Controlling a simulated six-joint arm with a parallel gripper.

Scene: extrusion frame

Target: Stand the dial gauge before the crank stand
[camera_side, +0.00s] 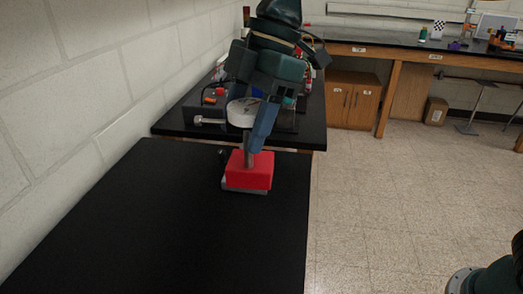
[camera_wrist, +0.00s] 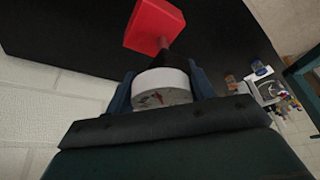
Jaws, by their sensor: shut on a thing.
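The dial gauge has a round white dial, a dark stem and a red block foot (camera_side: 249,170) with a grey underside. My gripper (camera_side: 252,132) comes down from above, shut on the white dial housing. In the wrist view the dial (camera_wrist: 162,90) sits between the two blue fingers of my gripper (camera_wrist: 162,86), and the red foot (camera_wrist: 154,25) shows beyond it. The gauge is roughly upright, over the far end of the black table. I cannot tell whether its foot touches the top. A silver crank-like bar (camera_side: 210,120) shows left of the dial; the crank stand is not clearly identifiable.
The black table (camera_side: 170,225) is bare in front of the gauge. A white block wall (camera_side: 75,110) runs along its left side. A second black bench (camera_side: 305,135) with dark boxes and small coloured items stands behind. Open floor (camera_side: 400,210) lies to the right.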

